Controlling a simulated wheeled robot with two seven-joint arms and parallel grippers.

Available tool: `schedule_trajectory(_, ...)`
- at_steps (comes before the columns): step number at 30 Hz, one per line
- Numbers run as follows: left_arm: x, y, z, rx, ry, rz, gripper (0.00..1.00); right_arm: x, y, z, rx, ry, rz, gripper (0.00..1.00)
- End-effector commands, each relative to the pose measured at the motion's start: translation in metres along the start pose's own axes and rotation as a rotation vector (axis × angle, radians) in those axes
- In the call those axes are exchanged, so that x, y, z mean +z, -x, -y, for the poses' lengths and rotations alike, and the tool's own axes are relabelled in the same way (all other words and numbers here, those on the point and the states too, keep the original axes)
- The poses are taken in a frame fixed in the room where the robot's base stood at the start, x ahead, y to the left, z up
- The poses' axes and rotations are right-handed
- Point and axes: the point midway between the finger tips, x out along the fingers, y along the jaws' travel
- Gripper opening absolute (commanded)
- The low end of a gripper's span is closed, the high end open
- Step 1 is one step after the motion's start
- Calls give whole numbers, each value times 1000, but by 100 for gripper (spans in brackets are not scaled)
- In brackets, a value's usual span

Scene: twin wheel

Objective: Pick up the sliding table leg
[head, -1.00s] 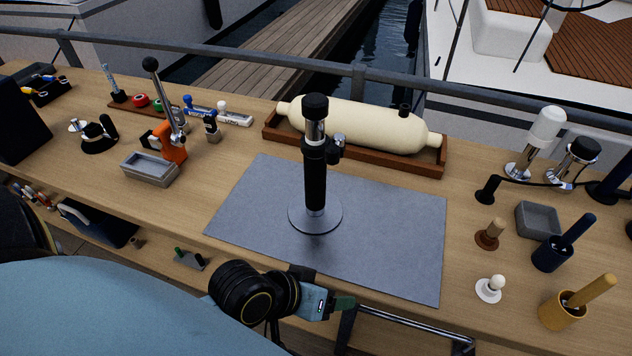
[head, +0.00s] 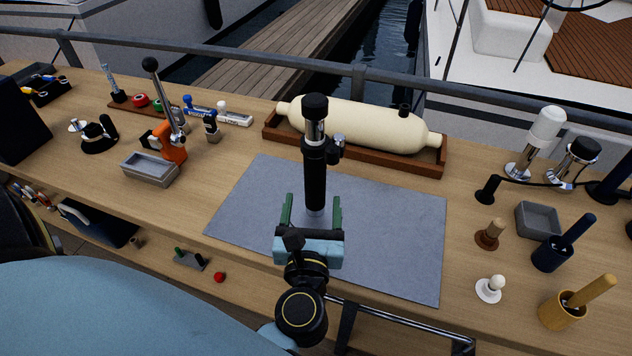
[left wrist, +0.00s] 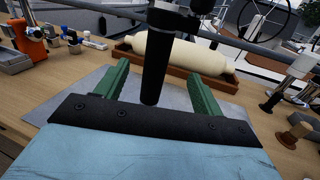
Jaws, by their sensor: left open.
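The sliding table leg (head: 315,175) is a black upright post with a chrome upper section, a black cap and a side clamp knob. It stands on the grey mat (head: 400,225); its round base is mostly hidden behind my gripper in the head view. My left gripper (head: 313,205) is open, its two green fingers pointing away from me, one on each side of the lower post. In the left wrist view the post (left wrist: 156,70) stands between the open fingers, with space on both sides. My right gripper is not in view.
Behind the mat a cream cylinder (head: 360,125) lies in a wooden tray (head: 390,165). To the left are an orange lever tool (head: 172,145) and a grey tray (head: 150,168). To the right are a grey dish (head: 538,221), a blue cup (head: 552,256) and a yellow cup (head: 562,311).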

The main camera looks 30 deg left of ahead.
Motion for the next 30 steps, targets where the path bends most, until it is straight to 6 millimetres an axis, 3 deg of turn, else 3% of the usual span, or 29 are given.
schedule_trajectory(5,-3,-18,-4,34,43,-19,68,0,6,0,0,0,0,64)
schedule_trajectory(12,-3,-64,-5,32,39,-18,68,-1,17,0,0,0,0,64)
schedule_trajectory(20,-4,-85,-6,31,39,-19,68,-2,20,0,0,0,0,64)
schedule_trajectory(30,-1,-130,-2,30,37,-18,68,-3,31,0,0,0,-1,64)
